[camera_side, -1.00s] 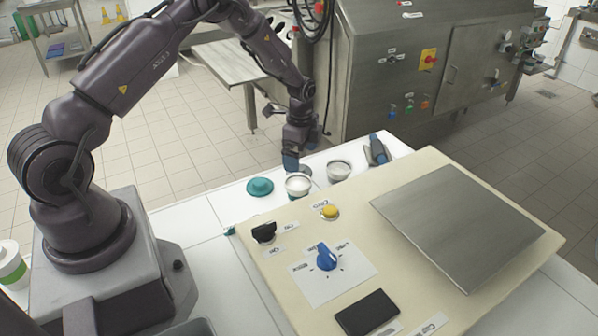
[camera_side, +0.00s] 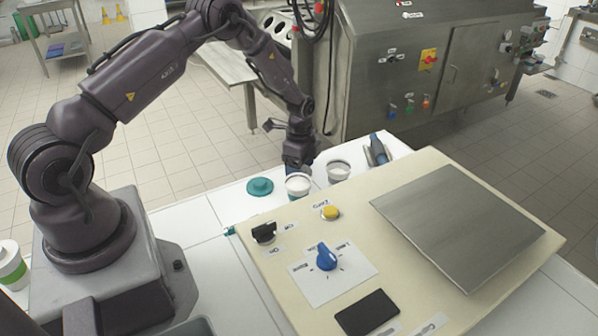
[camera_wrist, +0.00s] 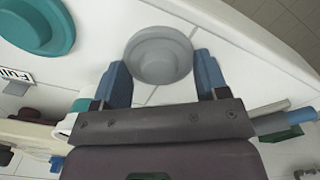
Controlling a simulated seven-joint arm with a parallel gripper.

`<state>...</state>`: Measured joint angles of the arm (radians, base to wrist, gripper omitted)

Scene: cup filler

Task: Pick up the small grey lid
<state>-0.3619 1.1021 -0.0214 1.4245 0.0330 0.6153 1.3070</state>
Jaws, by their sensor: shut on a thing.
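The small grey lid (camera_wrist: 158,57) is round, with a raised knob-like centre. In the wrist view it sits between the two blue fingertips of my gripper (camera_wrist: 162,62), which is shut on it. In the side view my gripper (camera_side: 297,167) is low over the white table, just behind the white cup (camera_side: 298,187). The grey lid is not clearly seen there, hidden by the fingers and the cup. I cannot tell whether it is lifted off the table.
A larger teal lid (camera_side: 260,187) lies left of the white cup; it also shows in the wrist view (camera_wrist: 38,24). A second cup (camera_side: 338,171) and a blue-handled tool (camera_side: 377,150) stand to the right. The cream control panel (camera_side: 290,270) is in front.

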